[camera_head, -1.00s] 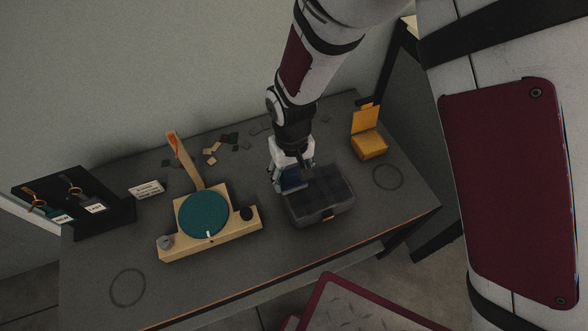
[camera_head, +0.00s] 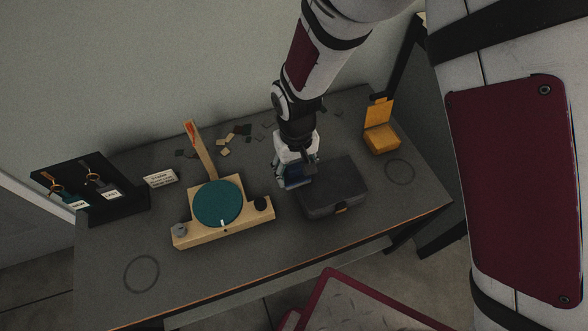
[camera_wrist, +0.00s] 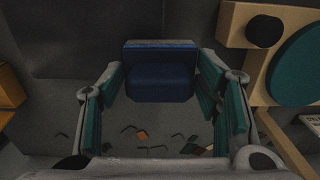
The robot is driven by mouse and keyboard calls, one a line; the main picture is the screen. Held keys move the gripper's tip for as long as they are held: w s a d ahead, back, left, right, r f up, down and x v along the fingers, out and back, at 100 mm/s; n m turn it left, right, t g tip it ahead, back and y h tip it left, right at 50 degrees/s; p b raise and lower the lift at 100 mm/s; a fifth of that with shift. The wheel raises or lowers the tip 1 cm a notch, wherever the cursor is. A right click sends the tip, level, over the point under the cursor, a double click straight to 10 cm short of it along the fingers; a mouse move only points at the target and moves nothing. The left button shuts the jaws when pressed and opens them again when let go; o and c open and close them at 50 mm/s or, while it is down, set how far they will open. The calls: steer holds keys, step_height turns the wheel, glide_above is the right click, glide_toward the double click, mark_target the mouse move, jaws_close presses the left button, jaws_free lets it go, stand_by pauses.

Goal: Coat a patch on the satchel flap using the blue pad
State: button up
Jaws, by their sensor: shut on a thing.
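My gripper (camera_head: 295,168) is shut on the blue pad (camera_wrist: 160,82), a dark blue block with a greyish edge. In the wrist view the pad sits between the two teal-lined fingers. In the head view the pad (camera_head: 297,183) is partly hidden by the fingers, just left of a dark case. A small yellow-orange item with an upright flap (camera_head: 377,111) stands at the back right, apart from my gripper.
The dark case (camera_head: 332,188) with an orange front clasp is close beside my gripper. A wooden press (camera_head: 228,231) with a teal disc and lever stands left. A black fob rack (camera_head: 115,207) is farther left. Leather scraps lie behind. The table's front left is clear.

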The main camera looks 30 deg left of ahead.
steer(key=shift+r+p, duration=2.35)
steer(key=shift+r, duration=1.7)
